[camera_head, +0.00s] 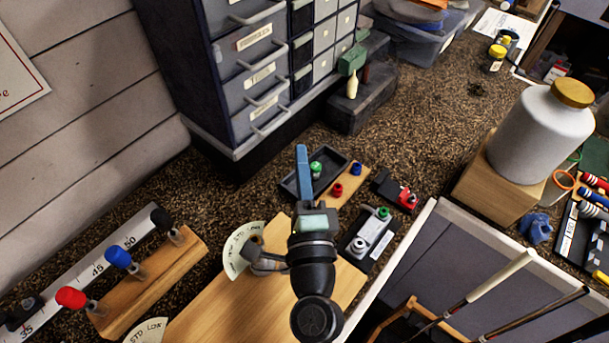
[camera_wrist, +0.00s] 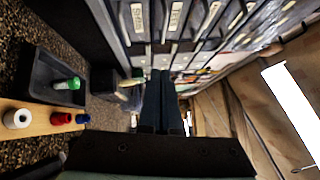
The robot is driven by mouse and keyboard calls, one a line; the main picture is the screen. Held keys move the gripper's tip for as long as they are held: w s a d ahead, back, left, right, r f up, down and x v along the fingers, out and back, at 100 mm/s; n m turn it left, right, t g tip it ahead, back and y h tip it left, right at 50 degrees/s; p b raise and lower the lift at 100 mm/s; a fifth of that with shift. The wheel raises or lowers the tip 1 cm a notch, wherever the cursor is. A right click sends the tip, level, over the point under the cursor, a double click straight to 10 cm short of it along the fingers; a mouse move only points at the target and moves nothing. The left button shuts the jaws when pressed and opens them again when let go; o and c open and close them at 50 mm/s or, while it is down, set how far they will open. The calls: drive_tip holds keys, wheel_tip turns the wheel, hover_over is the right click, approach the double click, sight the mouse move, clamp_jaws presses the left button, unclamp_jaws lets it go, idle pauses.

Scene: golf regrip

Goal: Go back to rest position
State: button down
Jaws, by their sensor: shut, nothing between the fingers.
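My gripper (camera_head: 302,152) is raised over the workbench in the head view, its blue fingers together and pointing toward the drawer cabinet. In the wrist view the dark fingers (camera_wrist: 160,78) are side by side with nothing between them. They point toward the cabinet drawers. My black wrist and arm hide part of the wooden board below.
A drawer cabinet (camera_head: 262,75) stands at the back. A dark tray (camera_head: 292,185) with a green-capped item (camera_head: 316,168) lies near the gripper. A wooden rack (camera_head: 150,285) is at left, a white jar (camera_head: 540,130) on a wooden block at right. Golf clubs (camera_head: 500,275) stand at lower right.

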drive_tip(key=shift+s+d+f, duration=0.1)
drive_tip(key=shift+s+d, duration=0.15)
drive_tip(key=shift+s, duration=0.7)
